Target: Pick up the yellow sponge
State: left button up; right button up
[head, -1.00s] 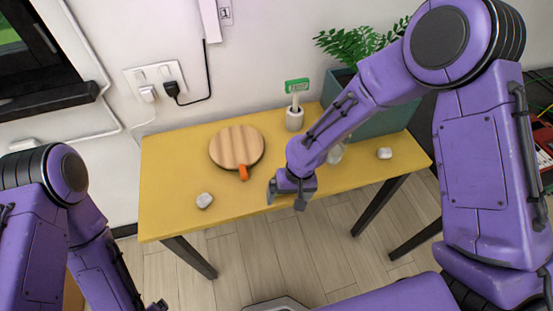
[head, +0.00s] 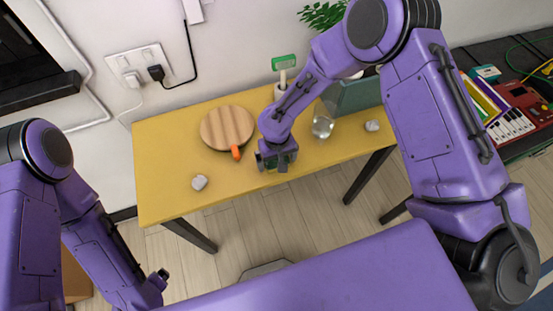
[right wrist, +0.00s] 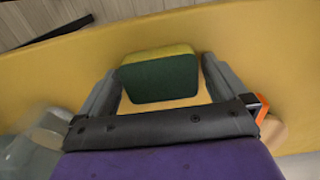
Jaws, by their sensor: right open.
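The yellow sponge (right wrist: 158,76), a block with a dark green face and a yellow top, lies on the yellow table between the two fingers of my right gripper (right wrist: 160,72) in the right wrist view. The fingers are open, with a visible gap on the right side; on the left the finger is close to the sponge. In the head view my right gripper (head: 273,166) is low at the table's front edge and hides most of the sponge. My left gripper (head: 157,285) is low at the left, away from the table; its jaws are unclear.
On the table (head: 165,160) are a round wooden board (head: 227,128), an orange object (head: 236,153) beside it, two pale stone-like lumps (head: 199,183) (head: 372,126), a clear glass (head: 322,127), a green-headed brush (head: 284,62) and a planter (head: 352,96). The table's left part is mostly free.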

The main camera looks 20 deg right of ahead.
jog(key=c, duration=0.8)
jog(key=shift+r, duration=0.1)
jog(key=shift+c, duration=0.2)
jog(key=shift+r, duration=0.25)
notch_tip(320, 180, up, 2)
jog(key=shift+w+r+b, duration=0.1)
jog(key=shift+b, duration=0.85)
jog(key=s+a+r+b, duration=0.2)
jog(key=s+a+r, duration=0.5)
jog(key=a+r, duration=0.3)
jog(key=shift+s+a, duration=0.35)
jog(key=shift+a, duration=0.65)
jog(key=shift+r, duration=0.1)
